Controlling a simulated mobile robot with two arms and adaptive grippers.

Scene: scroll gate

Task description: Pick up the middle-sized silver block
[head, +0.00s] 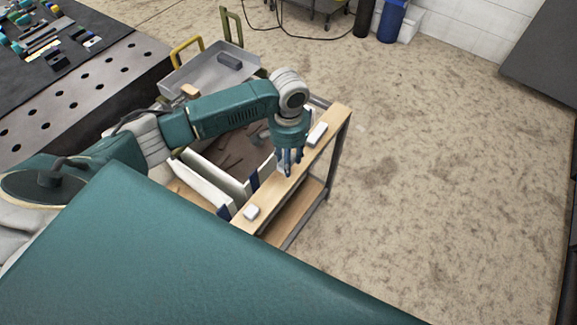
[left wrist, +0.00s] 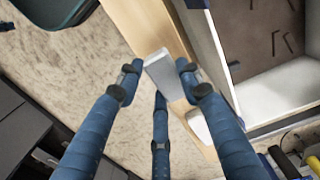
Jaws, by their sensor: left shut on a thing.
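My left gripper (head: 288,168) points down over a narrow wooden ledge (head: 332,118). Its blue fingers are shut on a silver block, which is mostly hidden in the head view. In the left wrist view the silver block (left wrist: 164,76) sits between the fingertips of my left gripper (left wrist: 159,74). I cannot tell whether it still touches the ledge. A longer silver block (head: 317,134) lies farther along the ledge, and a smaller one (head: 251,212) lies at the near end. My right gripper is out of view.
Beside the ledge is an open box with white walls (head: 205,172) and thin dark items inside. A grey tray (head: 200,72) holding a dark block stands behind. A perforated metal table (head: 95,90) is at the left. The floor to the right is clear.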

